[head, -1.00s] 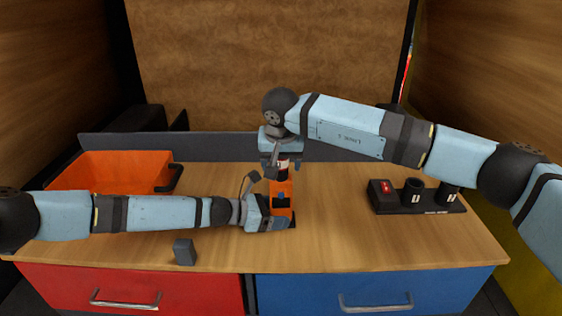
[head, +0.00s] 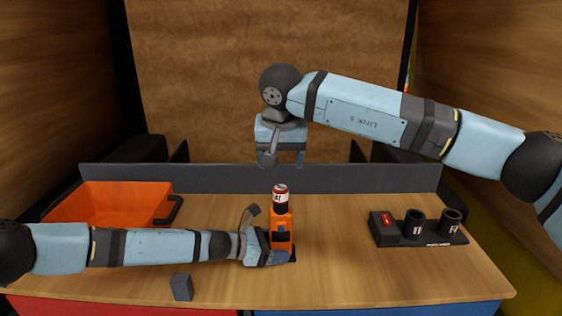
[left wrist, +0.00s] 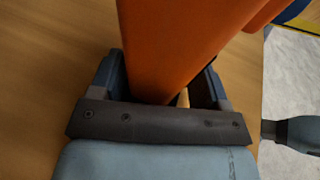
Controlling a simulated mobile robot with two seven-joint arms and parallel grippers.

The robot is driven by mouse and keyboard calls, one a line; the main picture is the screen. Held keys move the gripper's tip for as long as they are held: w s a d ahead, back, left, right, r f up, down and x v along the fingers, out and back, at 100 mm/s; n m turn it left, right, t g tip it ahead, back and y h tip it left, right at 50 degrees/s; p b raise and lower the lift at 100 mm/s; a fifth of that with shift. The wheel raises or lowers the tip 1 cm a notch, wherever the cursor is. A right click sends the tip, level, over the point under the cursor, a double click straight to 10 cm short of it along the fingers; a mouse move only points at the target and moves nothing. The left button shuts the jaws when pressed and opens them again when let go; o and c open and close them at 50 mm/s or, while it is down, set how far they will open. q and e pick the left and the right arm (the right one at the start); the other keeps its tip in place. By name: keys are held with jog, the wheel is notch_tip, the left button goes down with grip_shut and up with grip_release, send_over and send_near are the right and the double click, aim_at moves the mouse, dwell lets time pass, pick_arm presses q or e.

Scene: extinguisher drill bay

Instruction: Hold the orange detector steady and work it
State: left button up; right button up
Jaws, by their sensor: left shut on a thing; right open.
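The orange detector (head: 284,226) stands upright on the table, with a dark base and a red-and-white cap (head: 281,192) on top. My left gripper (head: 276,258) is shut on its lower body from the left. In the left wrist view the orange detector body (left wrist: 180,45) sits between the left gripper's fingers (left wrist: 160,90). My right gripper (head: 281,160) is open and empty, pointing down above the detector and clear of its cap.
An orange bin (head: 105,203) with a dark handle stands at the back left. A black holder (head: 420,230) with a red-marked block and two cups stands at the right. A small grey block (head: 182,287) lies near the front edge. A grey rail (head: 350,179) runs along the back.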

pick_arm(q)
jog(key=shift+f, duration=0.15)
jog(key=o, duration=0.8)
